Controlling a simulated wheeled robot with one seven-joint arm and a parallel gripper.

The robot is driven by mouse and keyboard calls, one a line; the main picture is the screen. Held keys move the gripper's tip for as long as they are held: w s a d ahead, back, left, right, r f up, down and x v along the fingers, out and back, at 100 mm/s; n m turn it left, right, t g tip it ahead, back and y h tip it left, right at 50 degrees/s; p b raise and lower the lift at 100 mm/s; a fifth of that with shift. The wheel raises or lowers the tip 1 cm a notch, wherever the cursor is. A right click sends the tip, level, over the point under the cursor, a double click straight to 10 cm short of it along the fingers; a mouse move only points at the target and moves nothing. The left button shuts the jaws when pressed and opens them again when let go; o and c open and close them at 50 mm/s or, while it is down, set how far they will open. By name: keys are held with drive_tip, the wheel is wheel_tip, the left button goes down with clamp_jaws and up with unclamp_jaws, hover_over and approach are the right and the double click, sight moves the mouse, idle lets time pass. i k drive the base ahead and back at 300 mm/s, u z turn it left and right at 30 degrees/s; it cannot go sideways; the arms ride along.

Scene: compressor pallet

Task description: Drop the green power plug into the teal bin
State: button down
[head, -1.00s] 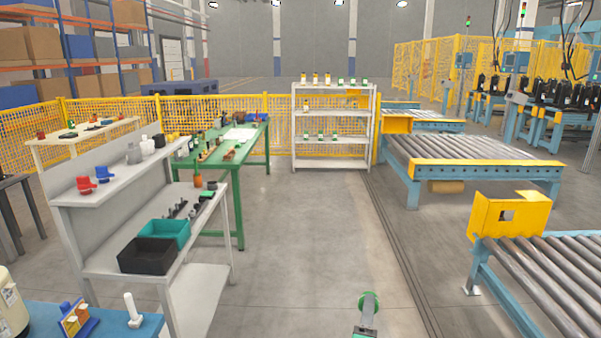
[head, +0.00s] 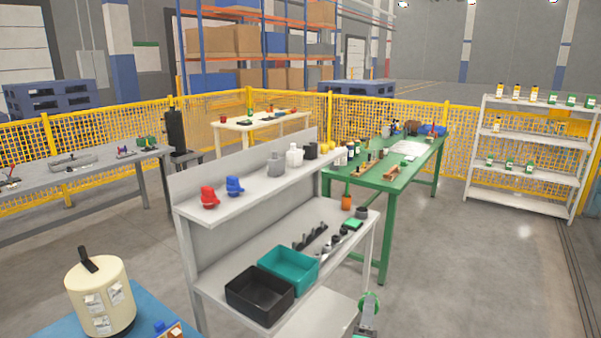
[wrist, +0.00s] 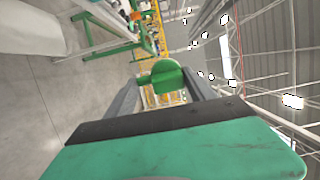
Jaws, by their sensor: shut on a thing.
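The green power plug (wrist: 167,76) is between the two fingers of my gripper (wrist: 165,88) in the wrist view, and the fingers are shut on it. In the head view the green plug (head: 372,303) and my gripper (head: 367,318) show at the bottom, right of the grey workbench. The teal bin (head: 305,276) stands on the bench's lower shelf, behind a black bin. The gripper is apart from the teal bin, to its right in the picture. The teal bin looks empty from here.
The black bin (head: 240,296) stands beside the teal one. Red (head: 209,197) and blue (head: 234,185) items sit on the bench's upper shelf. Several small parts lie right of the teal bin. A green table (head: 398,182) stands behind. Floor at right is clear.

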sight(288, 270)
drive_tip(key=u, duration=1.15)
drive_tip(key=i, duration=1)
drive_tip(key=u, duration=1)
